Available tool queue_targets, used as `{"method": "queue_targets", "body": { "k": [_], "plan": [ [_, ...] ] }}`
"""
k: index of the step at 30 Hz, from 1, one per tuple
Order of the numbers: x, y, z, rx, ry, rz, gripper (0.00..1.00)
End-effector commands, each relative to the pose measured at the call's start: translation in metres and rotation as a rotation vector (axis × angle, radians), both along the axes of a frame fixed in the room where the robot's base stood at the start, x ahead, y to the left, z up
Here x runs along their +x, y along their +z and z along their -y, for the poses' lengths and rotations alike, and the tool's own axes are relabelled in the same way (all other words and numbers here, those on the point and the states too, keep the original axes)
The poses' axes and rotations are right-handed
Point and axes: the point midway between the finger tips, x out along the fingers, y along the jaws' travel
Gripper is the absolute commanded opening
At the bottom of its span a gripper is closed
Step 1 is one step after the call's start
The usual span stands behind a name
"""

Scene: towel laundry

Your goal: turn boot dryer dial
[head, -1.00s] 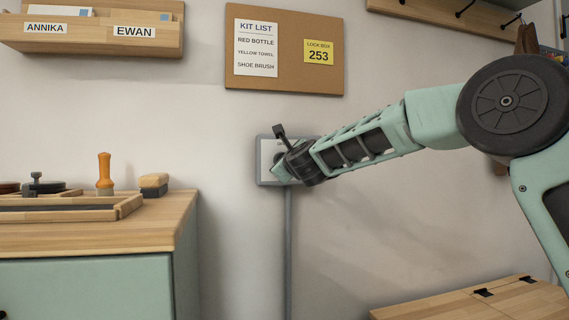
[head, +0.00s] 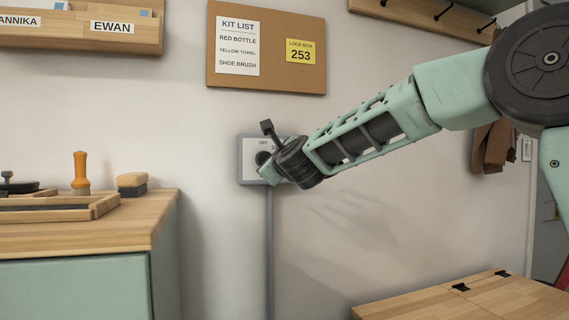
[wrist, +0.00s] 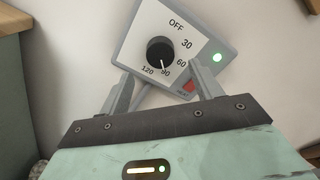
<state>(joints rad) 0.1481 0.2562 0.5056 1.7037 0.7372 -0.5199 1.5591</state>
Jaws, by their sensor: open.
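The boot dryer control (head: 246,170) is a pale grey-framed box on the wall, partly hidden by my wrist in the head view. In the wrist view its white face (wrist: 143,32) is marked OFF, 30, 60, 90 and 120. The round black dial (wrist: 160,52) has a white pointer line aimed at about 90. My gripper (wrist: 161,70) is open, with its fingertips spread on the lower left and lower right of the dial. The fingers are not closed on it; whether they touch the box face is unclear.
The box has a lit green lamp (wrist: 217,57) and a red button (wrist: 188,86) close to the right finger. A wooden-topped cabinet (head: 115,235) stands left, a wooden bench lid (head: 430,300) lower right. A corkboard (head: 285,75) hangs above.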

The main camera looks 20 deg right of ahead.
Motion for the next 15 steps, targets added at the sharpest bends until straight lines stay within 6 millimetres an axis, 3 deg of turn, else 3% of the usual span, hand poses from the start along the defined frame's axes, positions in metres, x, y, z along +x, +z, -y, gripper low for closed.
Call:
{"method": "queue_targets", "body": {
  "k": [9, 15],
  "plan": [
    [-0.073, 0.001, 0.000, -0.003, -0.001, 0.002, 0.64],
    [-0.099, 0.000, 0.000, -0.002, -0.001, 0.000, 0.64]
  ]
}}
